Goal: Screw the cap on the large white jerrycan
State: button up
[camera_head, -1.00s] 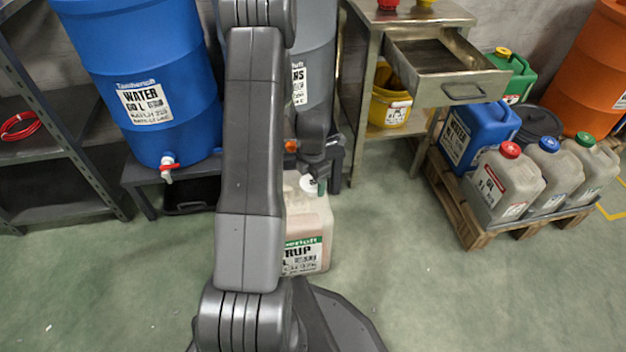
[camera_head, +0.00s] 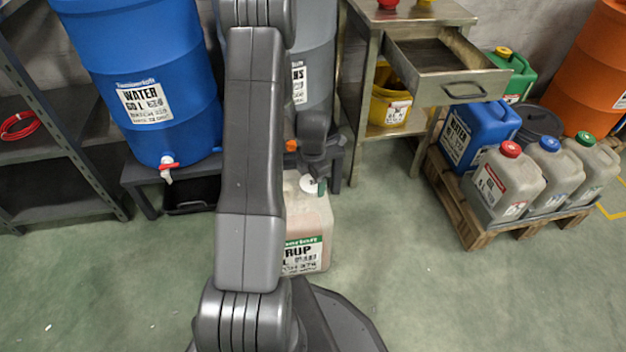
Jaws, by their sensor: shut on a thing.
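The large white jerrycan (camera_head: 312,222), with pinkish contents and a label ending in "RUP", stands on the floor just beyond my base. My arm hides its left part. My gripper (camera_head: 316,182) is above the jerrycan's top, pointing down, shut on a small cap. A white round part (camera_head: 308,184) and a bit of green (camera_head: 322,188) show at the fingers. I cannot tell from this view whether the cap is touching the neck or how far it is turned.
A blue water barrel (camera_head: 150,80) with a red-handled tap and a grey barrel stand on a low bench behind. A steel table has its drawer (camera_head: 447,70) open. A pallet (camera_head: 480,235) at right holds several capped jerrycans. The floor right of the jerrycan is clear.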

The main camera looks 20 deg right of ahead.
jog(key=shift+f+b, duration=0.7)
jog(key=shift+f, duration=0.3)
dwell(1.5)
jog(key=o, duration=1.2)
jog(key=shift+c, duration=0.2)
jog(key=c, duration=1.2)
jog(key=shift+o, duration=0.2)
jog(key=m, duration=0.5)
jog(key=shift+m, duration=0.3)
jog(key=m, duration=0.5)
jog(key=shift+m, duration=0.3)
jog(key=m, duration=0.4)
jog(key=shift+m, duration=1.4)
